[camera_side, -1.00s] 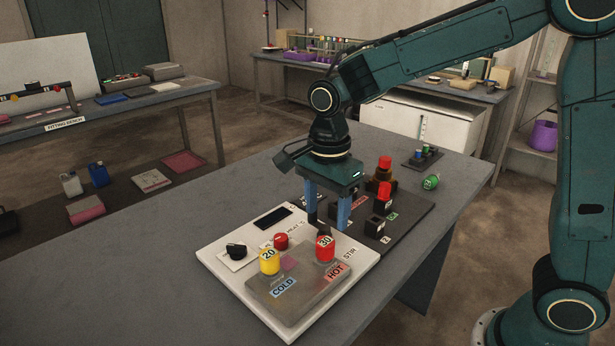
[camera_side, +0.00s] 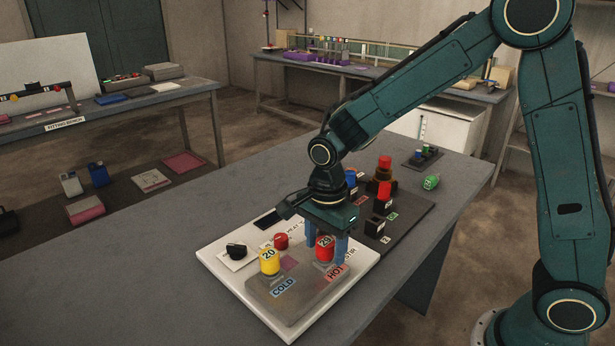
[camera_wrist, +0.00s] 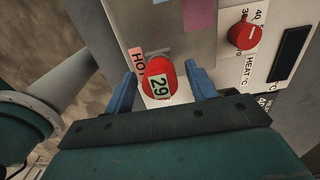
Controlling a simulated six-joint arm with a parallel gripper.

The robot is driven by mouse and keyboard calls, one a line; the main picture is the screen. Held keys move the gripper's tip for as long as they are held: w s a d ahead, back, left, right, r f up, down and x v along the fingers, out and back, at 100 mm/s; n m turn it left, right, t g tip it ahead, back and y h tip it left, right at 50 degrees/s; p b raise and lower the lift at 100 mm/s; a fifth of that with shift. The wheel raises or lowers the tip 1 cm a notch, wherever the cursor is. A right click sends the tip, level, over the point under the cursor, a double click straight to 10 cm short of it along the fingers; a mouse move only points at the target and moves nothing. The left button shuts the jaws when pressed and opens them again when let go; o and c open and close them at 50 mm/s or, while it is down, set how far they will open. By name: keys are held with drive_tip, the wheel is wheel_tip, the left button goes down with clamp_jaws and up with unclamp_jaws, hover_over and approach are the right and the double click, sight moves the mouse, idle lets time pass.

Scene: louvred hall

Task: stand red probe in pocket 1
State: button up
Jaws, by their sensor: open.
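The red probe (camera_side: 323,254), a red cylinder reading 29, stands upright on the grey plate by the HOT label. It shows in the wrist view (camera_wrist: 160,72) between the blue fingers. My gripper (camera_side: 326,246) is open, with a finger on either side of the probe. I cannot tell whether either finger touches it. A dark board (camera_side: 413,214) behind carries several dark pockets, one of them a square black block (camera_side: 375,228) that looks empty. My gripper and arm hide part of the board, and I cannot tell which pocket is 1.
A yellow probe (camera_side: 269,264) reading 20 stands by the COLD label. The white unit has a black knob (camera_side: 236,250) and a red knob (camera_side: 281,241). The table's left side is clear.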

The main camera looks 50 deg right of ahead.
drive_tip(key=shift+f, duration=0.35)
clamp_jaws()
idle(0.3)
